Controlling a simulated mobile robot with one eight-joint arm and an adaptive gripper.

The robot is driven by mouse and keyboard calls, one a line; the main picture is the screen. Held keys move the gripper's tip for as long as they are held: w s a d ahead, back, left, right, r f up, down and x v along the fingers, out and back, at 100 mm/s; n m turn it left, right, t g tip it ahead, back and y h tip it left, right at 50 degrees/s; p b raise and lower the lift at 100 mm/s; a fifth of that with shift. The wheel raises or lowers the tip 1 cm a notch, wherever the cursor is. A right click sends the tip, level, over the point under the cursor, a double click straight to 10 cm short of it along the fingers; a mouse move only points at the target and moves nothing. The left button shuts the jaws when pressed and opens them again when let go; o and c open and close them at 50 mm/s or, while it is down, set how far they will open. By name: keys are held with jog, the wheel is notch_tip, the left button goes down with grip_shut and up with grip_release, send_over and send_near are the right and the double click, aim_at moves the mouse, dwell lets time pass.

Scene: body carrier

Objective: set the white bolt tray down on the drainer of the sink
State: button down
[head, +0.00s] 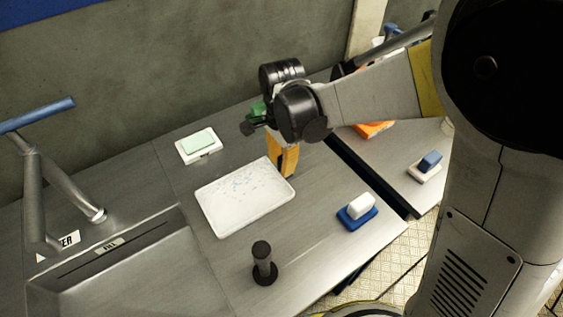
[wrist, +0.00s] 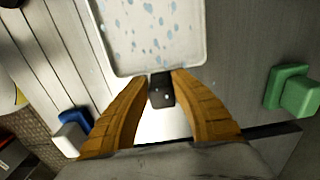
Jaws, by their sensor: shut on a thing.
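The white bolt tray (head: 228,218) is a shallow, rounded rectangle with blue-grey specks inside. It lies roughly level over the steel drainer (head: 205,255), right of the sink basin (head: 120,275). I cannot tell whether its underside touches the steel. My gripper (head: 283,172) is at the tray's far right edge, with its yellow fingers pointing down. In the wrist view, the fingers (wrist: 160,78) are shut on a small dark tab (wrist: 161,92) at the edge of the tray (wrist: 150,65). The tray's underside is hidden.
A pale green block on a white dish (head: 200,153) is behind the tray. A black post (head: 264,265) stands in front. A white block on a blue dish (head: 357,218) is to the right. A dark gap (head: 370,178) separates another counter. A tap (head: 35,190) stands left.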

jog(key=shift+f, duration=0.1)
jog(key=c, duration=1.2)
grip_release()
notch_tip(320, 180, up, 12)
jog(key=p, duration=0.5)
jog(key=s+d+r+n+t, duration=0.2)
jog(key=s+d+n, duration=0.3)
jog(key=d, duration=0.3)
jog(key=s+d+r+n+t, duration=0.3)
jog(key=s+d+n+t, duration=0.2)
jog(key=d, duration=0.4)
jog(key=shift+s+r+n, duration=0.35)
jog(key=shift+s+n, duration=0.45)
jog(key=shift+s, duration=0.1)
